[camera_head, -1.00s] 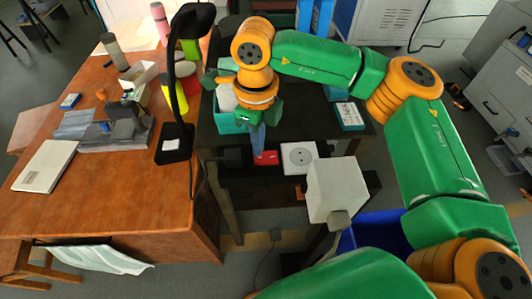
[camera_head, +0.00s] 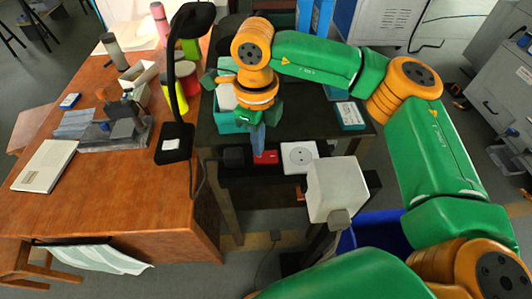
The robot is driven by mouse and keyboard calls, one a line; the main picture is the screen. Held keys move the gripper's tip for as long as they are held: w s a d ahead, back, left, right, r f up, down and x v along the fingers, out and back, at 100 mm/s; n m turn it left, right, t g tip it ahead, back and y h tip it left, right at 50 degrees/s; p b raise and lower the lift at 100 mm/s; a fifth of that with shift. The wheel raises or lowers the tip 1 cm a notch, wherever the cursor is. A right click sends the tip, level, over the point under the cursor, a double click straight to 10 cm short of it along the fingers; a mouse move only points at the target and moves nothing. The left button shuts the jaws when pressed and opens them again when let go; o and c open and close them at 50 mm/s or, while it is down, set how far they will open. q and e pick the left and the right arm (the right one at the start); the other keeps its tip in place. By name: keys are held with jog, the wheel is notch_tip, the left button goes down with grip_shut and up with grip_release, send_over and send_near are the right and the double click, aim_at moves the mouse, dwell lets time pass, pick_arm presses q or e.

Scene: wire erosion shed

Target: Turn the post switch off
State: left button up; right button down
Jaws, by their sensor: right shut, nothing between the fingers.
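A red switch (camera_head: 266,157) sits on a dark bar at the near edge of the dark table, beside a white socket plate (camera_head: 299,157). I take the red piece to be the post switch; its on or off position is too small to tell. My right gripper (camera_head: 258,143) points down with its blue-grey fingers shut and empty. The fingertips are right at the upper left edge of the red switch and overlap it in view; I cannot tell whether they touch. My left gripper is not in view.
A black desk lamp (camera_head: 174,143) stands on the wooden desk (camera_head: 120,210) to the left. A teal box (camera_head: 229,122) and a teal-and-white box (camera_head: 350,115) are on the dark table. A pale block (camera_head: 336,188) stands close in front, right of the socket.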

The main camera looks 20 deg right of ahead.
jog(key=shift+f+b, duration=0.7)
jog(key=shift+f, duration=0.15)
jog(key=shift+r, duration=0.1)
notch_tip(320, 180, up, 7)
jog(key=p, duration=0.5)
dwell(0.4)
